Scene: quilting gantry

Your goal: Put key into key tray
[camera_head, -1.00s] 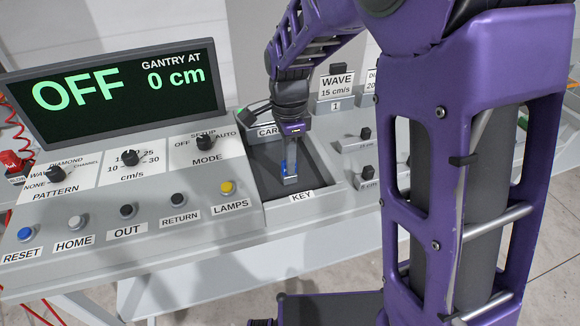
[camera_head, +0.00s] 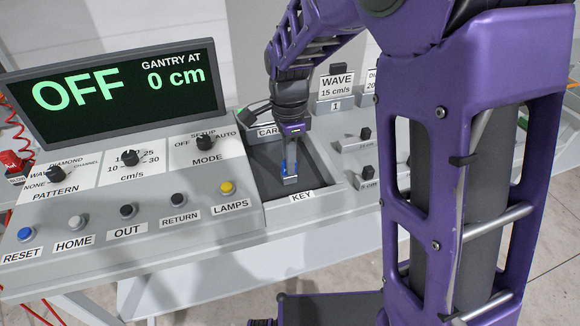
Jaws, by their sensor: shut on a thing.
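The key tray (camera_head: 318,166) is a shallow grey tray with a dark floor, marked KEY on its front edge, right of the button panel. My gripper (camera_head: 290,175) points down into the tray area, its fingertips over the dark floor near the front. It is shut on the key (camera_head: 285,168), of which only a small blue part shows between the fingers. The fingers hide the rest of the key. I cannot tell whether the key touches the tray floor.
Left of the tray is a sloped panel with knobs, buttons and a screen (camera_head: 125,90) reading OFF and 0 cm. Behind the tray is a CAR-labelled plate (camera_head: 268,131). Small dark-knobbed parts (camera_head: 366,133) stand to the right. My purple arm covers the right side.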

